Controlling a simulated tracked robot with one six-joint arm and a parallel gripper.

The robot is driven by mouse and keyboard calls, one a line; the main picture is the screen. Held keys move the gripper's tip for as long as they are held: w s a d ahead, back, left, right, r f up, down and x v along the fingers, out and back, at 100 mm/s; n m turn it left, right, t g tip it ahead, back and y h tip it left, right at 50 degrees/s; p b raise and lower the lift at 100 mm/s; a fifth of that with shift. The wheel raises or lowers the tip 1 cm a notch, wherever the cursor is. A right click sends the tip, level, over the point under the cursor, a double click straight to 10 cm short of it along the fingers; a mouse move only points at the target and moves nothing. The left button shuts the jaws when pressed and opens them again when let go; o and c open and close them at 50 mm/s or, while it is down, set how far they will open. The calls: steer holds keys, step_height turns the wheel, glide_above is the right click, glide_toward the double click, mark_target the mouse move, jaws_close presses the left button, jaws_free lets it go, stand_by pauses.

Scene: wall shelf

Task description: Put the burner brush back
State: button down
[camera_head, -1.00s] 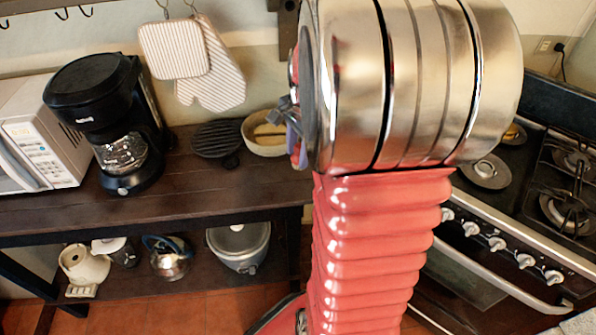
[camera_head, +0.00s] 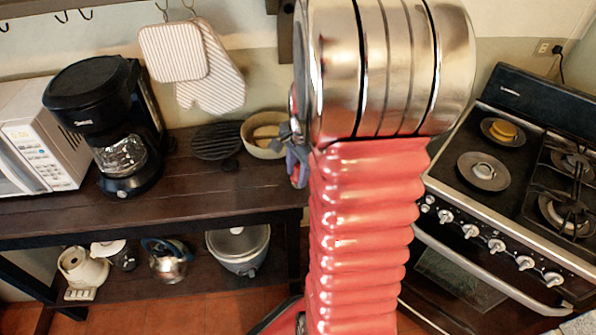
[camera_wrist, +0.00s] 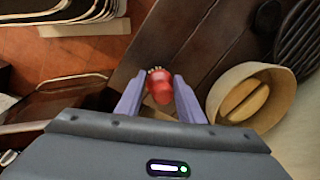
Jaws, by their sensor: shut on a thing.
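The burner brush (camera_wrist: 158,88) shows in the wrist view as a red body with a small pale, bristly end. It is between the two purple fingers of my gripper (camera_wrist: 160,92), which is shut on it. In the head view my gripper (camera_head: 297,165) shows only as a bit of purple beside my arm, near the bench's right end. In the wrist view the brush appears above the dark wooden bench's edge, left of a cream bowl (camera_wrist: 213,100).
The dark bench (camera_head: 190,200) holds a coffee maker (camera_head: 100,125), a microwave (camera_head: 38,140) and a round black grate (camera_head: 217,141). Mitts (camera_head: 212,80) hang above. The stove (camera_head: 500,215) stands right, with a yellow item (camera_head: 503,131) on a burner. Bare bench lies before the grate.

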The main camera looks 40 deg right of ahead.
steer(key=c, duration=1.2)
jaws_free()
step_height(320, 180, up, 12)
steer(key=s, duration=0.1)
steer(key=shift+s, duration=0.35)
steer(key=shift+a, duration=0.2)
